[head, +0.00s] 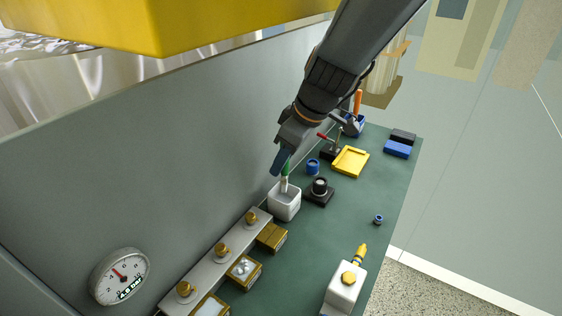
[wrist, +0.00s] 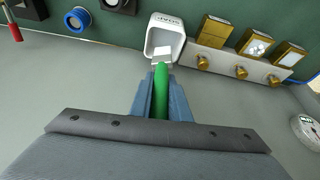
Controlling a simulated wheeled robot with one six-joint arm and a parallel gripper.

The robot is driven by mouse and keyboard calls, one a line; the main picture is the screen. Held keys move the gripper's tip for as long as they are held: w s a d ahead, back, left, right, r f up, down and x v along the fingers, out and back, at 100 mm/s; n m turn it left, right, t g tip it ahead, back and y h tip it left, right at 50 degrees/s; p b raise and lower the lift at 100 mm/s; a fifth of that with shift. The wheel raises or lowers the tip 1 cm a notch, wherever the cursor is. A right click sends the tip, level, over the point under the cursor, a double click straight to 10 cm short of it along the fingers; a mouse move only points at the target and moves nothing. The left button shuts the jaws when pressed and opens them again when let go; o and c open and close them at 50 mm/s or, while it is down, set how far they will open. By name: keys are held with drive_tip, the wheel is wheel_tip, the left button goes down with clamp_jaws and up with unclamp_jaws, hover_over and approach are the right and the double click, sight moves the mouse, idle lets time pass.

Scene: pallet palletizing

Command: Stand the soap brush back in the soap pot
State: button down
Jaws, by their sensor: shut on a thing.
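The soap pot (head: 285,208) is a white, square, open-topped pot on the green bench; in the wrist view the pot (wrist: 176,20) shows "SOAP" lettering on its side. My gripper (head: 279,163) is above the pot, and its blue fingers are shut on the green handle of the soap brush (head: 285,171). In the wrist view the brush (wrist: 161,92) runs between the fingers with its pale head pointing at the pot's opening. The head overlaps the near rim in the picture; I cannot tell whether it is inside the pot.
A grey rail with brass knobs (head: 222,250) and brass boxes (head: 272,237) stands beside the pot. A black round fixture (head: 319,188), a blue ring (head: 313,166) and a yellow tray (head: 350,161) lie nearby. A grey wall with a dial (head: 120,276) borders the bench.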

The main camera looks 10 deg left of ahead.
sight(281, 174)
drive_tip(key=shift+f, duration=0.15)
drive_tip(key=shift+f+b, duration=1.45)
drive_tip(key=shift+b, duration=0.45)
drive_tip(key=shift+f+b, duration=1)
drive_tip(key=shift+b, duration=0.05)
drive_tip(key=c, duration=1.6)
unclamp_jaws()
drive_tip(key=shift+r, duration=0.15)
